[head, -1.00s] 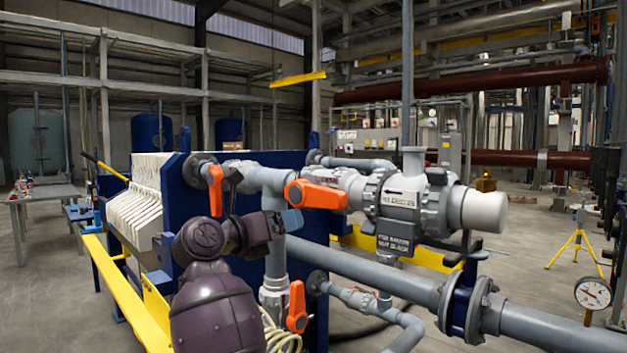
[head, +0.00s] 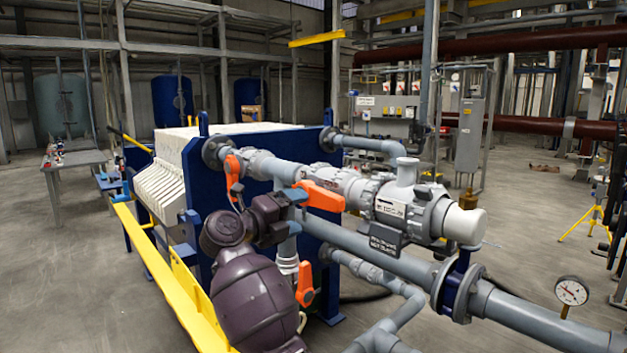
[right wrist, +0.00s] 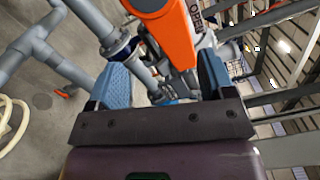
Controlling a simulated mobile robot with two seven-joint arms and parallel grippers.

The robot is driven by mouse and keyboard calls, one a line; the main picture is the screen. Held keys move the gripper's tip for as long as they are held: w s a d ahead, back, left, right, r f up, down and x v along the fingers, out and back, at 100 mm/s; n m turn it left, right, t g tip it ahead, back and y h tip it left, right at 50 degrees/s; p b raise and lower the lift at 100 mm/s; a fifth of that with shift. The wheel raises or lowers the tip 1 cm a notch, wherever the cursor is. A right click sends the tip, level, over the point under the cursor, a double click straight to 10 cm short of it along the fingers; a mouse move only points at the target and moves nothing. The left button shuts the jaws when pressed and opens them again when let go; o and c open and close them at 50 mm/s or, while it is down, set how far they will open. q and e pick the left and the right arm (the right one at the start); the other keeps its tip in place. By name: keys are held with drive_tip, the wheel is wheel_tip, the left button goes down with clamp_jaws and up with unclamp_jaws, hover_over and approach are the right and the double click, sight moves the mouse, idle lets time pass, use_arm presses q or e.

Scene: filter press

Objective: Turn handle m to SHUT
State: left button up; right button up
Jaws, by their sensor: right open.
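Three orange valve handles show on the grey pipework in the head view: a wide one (head: 320,196) at the middle, one at the left (head: 232,172), and a lower one (head: 305,284). No letter m is readable, so I cannot tell which is handle m by its label. My right gripper (head: 297,197) is open at the near left end of the middle handle. In the right wrist view an orange handle (right wrist: 172,38) lies ahead between the two blue fingers of the right gripper (right wrist: 161,66), beside a plate reading OPEN (right wrist: 195,12). Contact is not clear. My left gripper is not visible.
The blue press frame (head: 205,185) with white plates (head: 160,190) stands behind the pipes. A yellow rail (head: 165,275) runs along its left side. A large grey pipe (head: 400,270) crosses low, with a gauge (head: 571,291) at right. Open floor lies left and right.

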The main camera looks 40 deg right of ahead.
sight(319, 200)
drive_tip(key=d+n+p, duration=0.1)
drive_tip(key=d+p, duration=0.1)
drive_tip(key=d+r+n+p, duration=0.1)
drive_tip(key=d, duration=0.1)
drive_tip(key=d+n+p, duration=0.1)
drive_tip(key=d+p, duration=0.1)
drive_tip(key=shift+s+d+r+p, duration=0.1)
drive_tip(key=shift+d+r+p, duration=0.15)
drive_tip(key=shift+p, duration=0.05)
drive_tip(key=shift+d, duration=0.55)
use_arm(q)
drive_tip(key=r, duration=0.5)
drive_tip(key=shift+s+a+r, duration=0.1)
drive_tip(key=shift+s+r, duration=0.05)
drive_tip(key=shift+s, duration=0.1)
use_arm(e)
drive_tip(key=shift+c, duration=0.3)
